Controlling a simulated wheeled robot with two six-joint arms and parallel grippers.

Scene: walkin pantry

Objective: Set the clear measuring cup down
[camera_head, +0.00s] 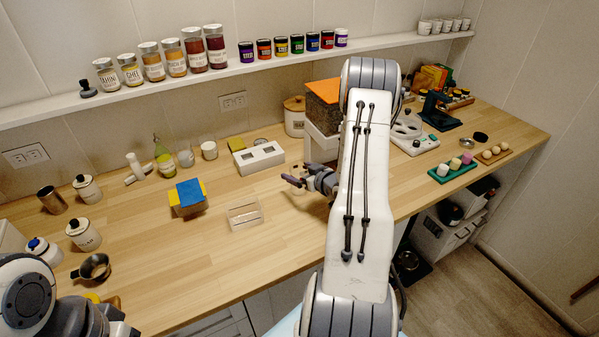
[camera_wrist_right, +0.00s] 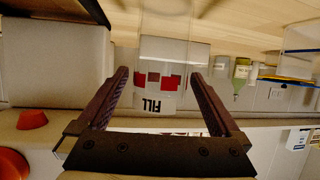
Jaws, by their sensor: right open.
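The clear measuring cup (camera_wrist_right: 160,60) is see-through, with red marks and the word FILL, upside down in the right wrist view. It stands between the two dark fingers of my right gripper (camera_wrist_right: 158,95), which is open with a finger on either side. In the head view the right gripper (camera_head: 300,182) is low over the middle of the counter (camera_head: 270,235); the cup there is faint and partly hidden. I cannot tell whether the fingers touch it. My left arm's dark end (camera_head: 100,322) shows at the bottom left; its fingertips are not clear.
A clear open tray (camera_head: 245,214) lies left of the right gripper. A white block with openings (camera_head: 258,158) stands behind it. A board-topped white stand (camera_head: 322,140) is close behind the gripper. The front middle counter is free.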

